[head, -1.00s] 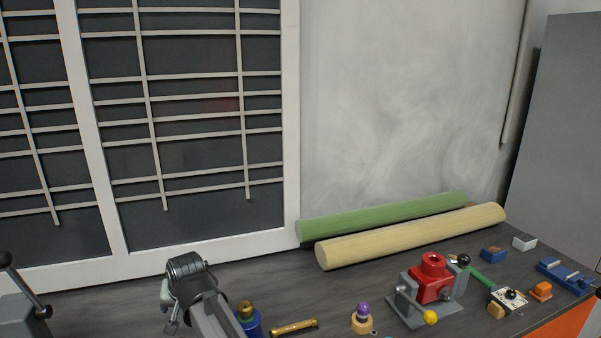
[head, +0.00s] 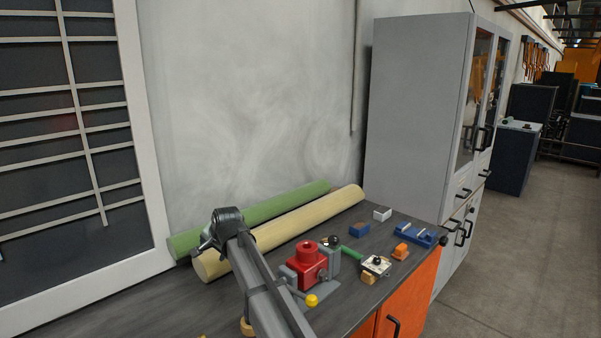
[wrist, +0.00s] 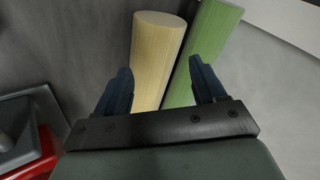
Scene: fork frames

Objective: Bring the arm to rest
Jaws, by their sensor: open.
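My gripper is open in the wrist view (wrist: 160,88), with its two dark blue fingers apart and nothing held between them. In the head view my arm reaches up from the bottom edge, and my gripper (head: 209,240) is at its far end, in front of the left part of the two rollers. The cream roller (head: 290,228) and the green roller (head: 270,207) lie side by side along the wall. In the wrist view the cream roller (wrist: 156,55) shows beyond and between the fingers, and the green roller (wrist: 212,45) beyond the right finger. I cannot tell how far they are from the fingers.
A red and grey vise (head: 308,262) with a yellow-knobbed handle stands just right of my arm. Small blue, white and orange blocks and a blue fixture (head: 415,234) lie farther right on the dark bench (head: 110,310). A grey cabinet (head: 415,110) stands behind the bench's right end.

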